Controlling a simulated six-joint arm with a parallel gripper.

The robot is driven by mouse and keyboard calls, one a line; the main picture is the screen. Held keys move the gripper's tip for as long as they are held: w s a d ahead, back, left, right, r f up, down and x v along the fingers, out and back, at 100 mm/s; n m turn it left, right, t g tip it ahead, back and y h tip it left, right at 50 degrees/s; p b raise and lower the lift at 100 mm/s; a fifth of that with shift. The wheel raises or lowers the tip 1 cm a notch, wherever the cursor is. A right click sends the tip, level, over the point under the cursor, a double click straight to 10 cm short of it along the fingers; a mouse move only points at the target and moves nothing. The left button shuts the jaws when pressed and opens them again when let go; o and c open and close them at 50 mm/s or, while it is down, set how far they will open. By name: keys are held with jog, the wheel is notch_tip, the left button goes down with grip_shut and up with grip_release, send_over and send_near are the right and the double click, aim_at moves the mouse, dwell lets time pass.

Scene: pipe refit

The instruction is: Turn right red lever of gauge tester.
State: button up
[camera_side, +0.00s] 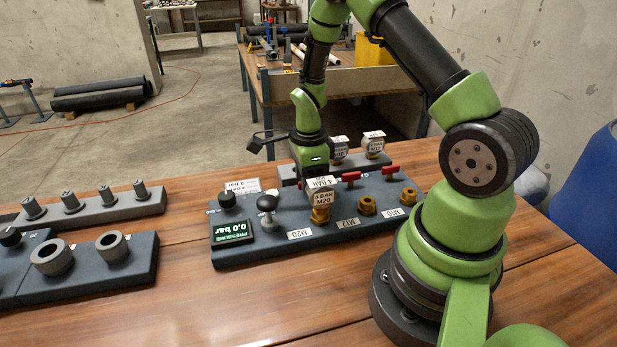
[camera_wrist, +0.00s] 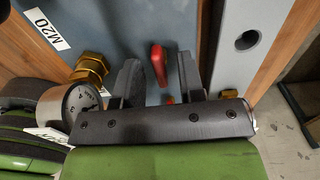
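The gauge tester (camera_side: 280,238) is a dark slab with a 0.0 bar display, brass fittings and red levers. In the wrist view my gripper (camera_wrist: 158,68) is open, with a red lever (camera_wrist: 158,55) between the fingers and a visible gap on each side. It lies level with the M20 brass fitting (camera_wrist: 92,68).
A gauge marked 4 BAR M20 (camera_side: 322,195) stands on the M20 fitting, close beside my gripper; its dial shows in the wrist view (camera_wrist: 80,102). A rack (camera_side: 373,160) with gauges is behind. A black ball handle (camera_side: 267,204) stands to the left.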

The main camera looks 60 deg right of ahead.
grip_shut()
jog(key=n, duration=0.4)
jog(key=shift+n, duration=0.4)
jog(key=n, duration=0.4)
jog(key=shift+n, duration=0.3)
jog(key=n, duration=0.4)
jog(key=shift+d+n, duration=0.1)
jog(key=shift+n, duration=2.1)
grip_release()
